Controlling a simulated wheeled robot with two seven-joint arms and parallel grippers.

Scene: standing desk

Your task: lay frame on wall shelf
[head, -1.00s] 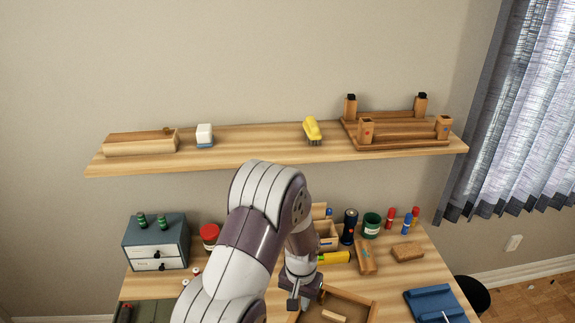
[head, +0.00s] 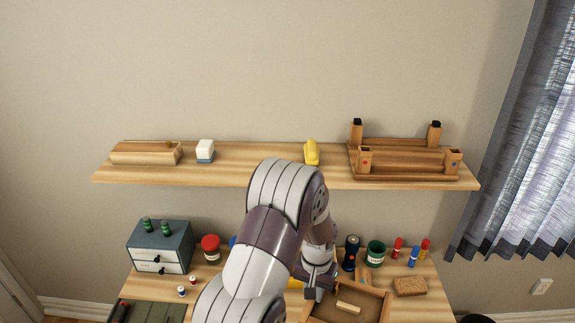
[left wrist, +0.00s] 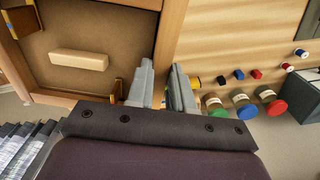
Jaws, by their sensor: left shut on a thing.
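The frame (head: 385,306) is a shallow wooden one with a brown backing, seen at the bottom of the head view and cut off there. It fills the upper left of the left wrist view (left wrist: 172,30). A pale block (head: 348,307) shows inside it. My left gripper (head: 318,291) is shut on the frame's rim; its fingers (left wrist: 160,88) sit either side of that rim. The frame appears to be above the desk. The wall shelf (head: 255,175) runs across the wall, higher up. My right gripper is not in view.
Bare shelf shows between the white block and the brush. Jars, markers and a drawer unit (head: 160,246) crowd the desk.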

